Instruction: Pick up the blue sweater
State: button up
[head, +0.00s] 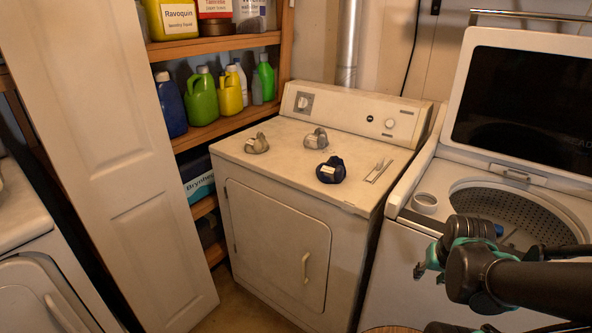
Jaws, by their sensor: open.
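A dark blue crumpled bundle (331,170) with a pale patch lies on top of the white dryer (285,180), near its front right. It may be the blue sweater, but it is too small to be sure. My gripper (430,265) is at the lower right, in front of the open washer. It is open, and nothing shows between its fingers. It is to the right of the dark blue bundle, lower in the picture and well apart from it. The arm hides part of the washer's front and opening.
Two grey bundles (257,144) (317,139) and a thin pale item (379,170) also lie on the dryer. A white roll (425,203) sits on the washer (400,245), whose lid (525,95) is raised. Shelves of bottles (203,97) and a door (110,150) stand left.

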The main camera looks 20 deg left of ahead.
aim_at(334, 171)
jog(key=i+l+u, duration=0.1)
jog(key=u, duration=0.3)
jog(key=l+u, duration=0.2)
jog(key=u, duration=0.2)
jog(key=j+z, duration=0.2)
jog(key=j, duration=0.1)
